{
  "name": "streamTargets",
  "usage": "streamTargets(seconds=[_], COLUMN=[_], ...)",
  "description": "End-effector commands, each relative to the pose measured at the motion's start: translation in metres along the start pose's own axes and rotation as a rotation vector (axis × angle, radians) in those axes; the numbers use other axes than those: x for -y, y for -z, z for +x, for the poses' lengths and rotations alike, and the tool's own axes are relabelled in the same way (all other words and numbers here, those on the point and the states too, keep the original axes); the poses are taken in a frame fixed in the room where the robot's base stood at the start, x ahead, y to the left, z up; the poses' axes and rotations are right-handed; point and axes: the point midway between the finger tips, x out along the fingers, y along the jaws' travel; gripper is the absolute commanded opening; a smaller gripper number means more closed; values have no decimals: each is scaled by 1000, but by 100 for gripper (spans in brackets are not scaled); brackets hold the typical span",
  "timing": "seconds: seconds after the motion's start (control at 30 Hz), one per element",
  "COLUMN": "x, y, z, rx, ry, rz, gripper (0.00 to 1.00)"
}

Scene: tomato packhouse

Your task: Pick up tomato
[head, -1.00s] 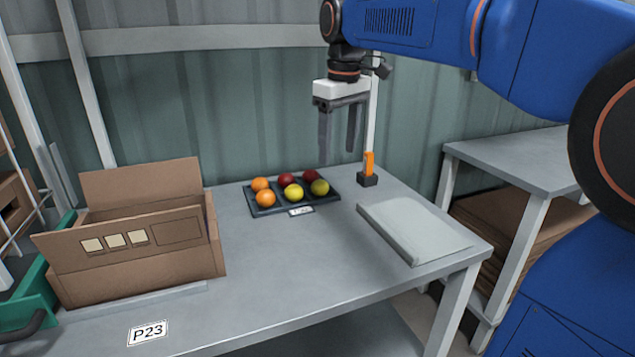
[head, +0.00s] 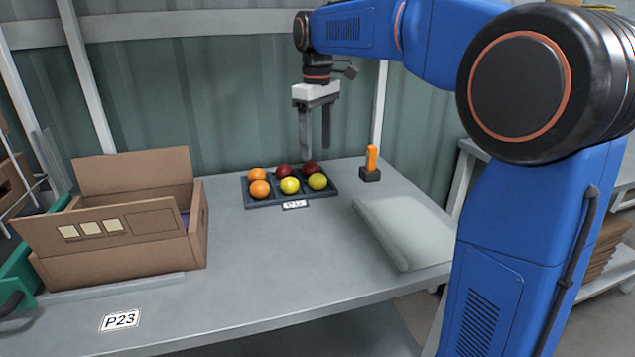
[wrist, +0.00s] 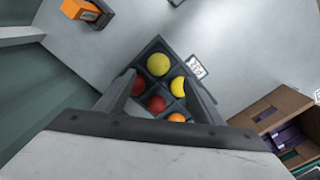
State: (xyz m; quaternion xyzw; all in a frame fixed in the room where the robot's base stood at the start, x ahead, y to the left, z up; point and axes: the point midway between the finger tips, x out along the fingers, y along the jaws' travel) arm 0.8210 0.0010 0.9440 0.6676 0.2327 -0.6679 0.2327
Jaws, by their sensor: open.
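A dark compartment tray (head: 262,203) on the table holds several tomatoes. Two orange ones, (head: 257,174) and (head: 259,189), sit at the left, a red one (head: 283,170) and another red one (head: 310,168) at the back, a yellow one (head: 290,185) and a yellow-green one (head: 317,181) at the front. My gripper (head: 315,154) is open and empty, pointing down above the tray's back right. In the wrist view, both reds (wrist: 156,104), both yellows (wrist: 158,64) and one orange (wrist: 176,118) show between or near the fingers; the other orange does not show.
An open cardboard box (head: 120,262) stands on the table's left, with something purple inside. A grey-white flat pad (head: 405,232) lies at the right. An orange-topped post on a black base (head: 370,165) stands behind it. The table's middle front (head: 260,265) is clear.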

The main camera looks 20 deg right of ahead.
Motion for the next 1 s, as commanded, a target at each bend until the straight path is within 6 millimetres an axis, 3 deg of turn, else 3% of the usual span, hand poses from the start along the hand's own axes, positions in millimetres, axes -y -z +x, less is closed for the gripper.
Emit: streamTargets(seconds=[0.2, 0.47, 0.73, 1.0], x=[0, -1, -3, -4], y=[0, 0, 1, 1], z=[32, 48, 83, 94], rx=[1, 0, 1, 0], ry=[0, 0, 0, -1], rz=[0, 1, 1, 1], gripper=[62, 62, 62, 62])
